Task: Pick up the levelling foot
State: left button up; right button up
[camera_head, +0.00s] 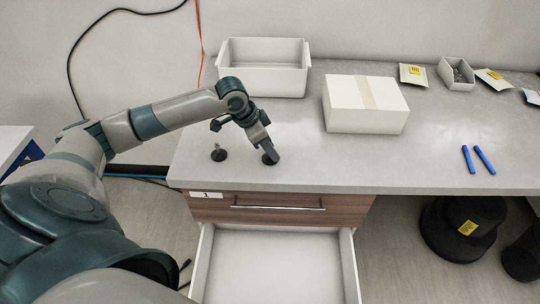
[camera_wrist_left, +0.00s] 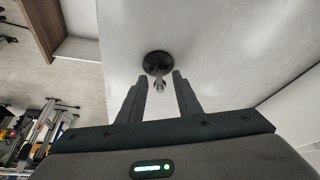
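One levelling foot (camera_head: 270,159), with a dark round base, stands on the grey table near its front edge. It also shows in the left wrist view (camera_wrist_left: 157,62), with its thin stem pointing toward my gripper. My left gripper (camera_head: 268,149) is right above this foot, pointing down. In the left wrist view its two fingers (camera_wrist_left: 162,84) are apart, with the stem end between the tips and gaps visible on both sides. A second dark levelling foot (camera_head: 218,154) stands to the left on the table. My right gripper is not in view.
A white open bin (camera_head: 264,84) and a closed white box (camera_head: 365,105) stand behind. An open white drawer (camera_head: 280,265) juts out below the table edge. Two blue markers (camera_head: 476,160) lie at the right. The table between box and markers is clear.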

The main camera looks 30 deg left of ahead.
pick_arm(q)
jog(key=shift+c, duration=0.6)
grip_shut()
jog(key=shift+w+r+b, duration=0.1)
jog(key=shift+r+b, duration=0.5)
jog(key=shift+r, duration=0.25)
jog(key=shift+d+r+b, duration=0.25)
jog(key=shift+r+b, duration=0.45)
jog(key=shift+r, duration=0.55)
jog(key=s+d+r+b, duration=0.3)
jog(key=d+r, duration=0.4)
jog(key=d, duration=0.4)
